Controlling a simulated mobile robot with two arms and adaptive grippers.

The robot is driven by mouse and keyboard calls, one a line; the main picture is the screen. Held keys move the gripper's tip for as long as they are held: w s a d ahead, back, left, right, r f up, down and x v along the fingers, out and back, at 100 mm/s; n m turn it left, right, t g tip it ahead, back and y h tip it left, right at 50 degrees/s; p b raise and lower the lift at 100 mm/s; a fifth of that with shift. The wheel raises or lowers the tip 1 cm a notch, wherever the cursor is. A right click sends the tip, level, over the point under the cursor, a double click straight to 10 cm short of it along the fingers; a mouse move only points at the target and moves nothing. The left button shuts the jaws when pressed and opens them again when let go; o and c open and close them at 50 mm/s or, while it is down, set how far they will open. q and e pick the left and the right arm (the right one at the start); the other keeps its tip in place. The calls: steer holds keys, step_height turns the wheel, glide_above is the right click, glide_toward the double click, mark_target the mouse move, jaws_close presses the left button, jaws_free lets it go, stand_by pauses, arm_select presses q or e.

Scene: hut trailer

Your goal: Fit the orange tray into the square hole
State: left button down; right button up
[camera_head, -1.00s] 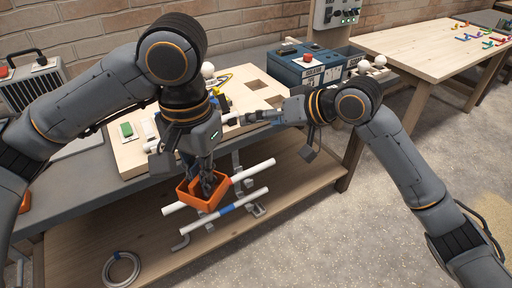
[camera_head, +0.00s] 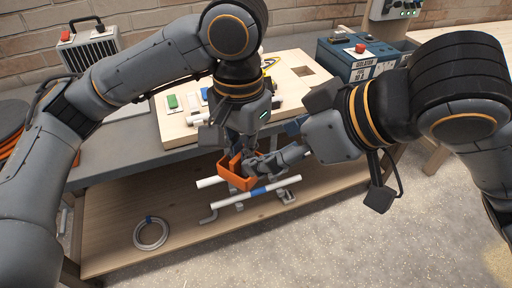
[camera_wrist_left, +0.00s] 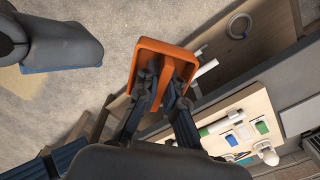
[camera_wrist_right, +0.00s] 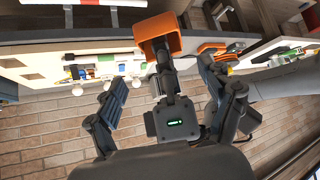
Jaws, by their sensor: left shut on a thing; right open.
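The orange tray (camera_head: 234,181) hangs in the air in front of the bench edge. My left gripper (camera_head: 244,158) is shut on its middle part from above. In the left wrist view the tray (camera_wrist_left: 150,58) shows its open side and a middle divider between the fingers. My right gripper (camera_head: 264,163) is open close to the tray's right side; whether it touches cannot be told. In the right wrist view the tray (camera_wrist_right: 157,28) lies ahead, between the spread fingers. The square hole (camera_head: 302,71) is in the wooden board (camera_head: 285,88) on the bench, empty and uncovered.
The board also bears a green block (camera_head: 172,101) and white pieces. A blue box (camera_head: 350,62) with a red button stands behind right. White pipes (camera_head: 284,182) and a coiled ring (camera_head: 151,233) are on or above the lower shelf (camera_head: 110,225). Open floor lies at front right.

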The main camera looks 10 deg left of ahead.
steer(key=x, duration=0.7)
steer(key=c, duration=1.1)
arm_select(q)
steer(key=c, duration=1.4)
jaws_free()
arm_select(e)
steer(key=shift+o, duration=0.2)
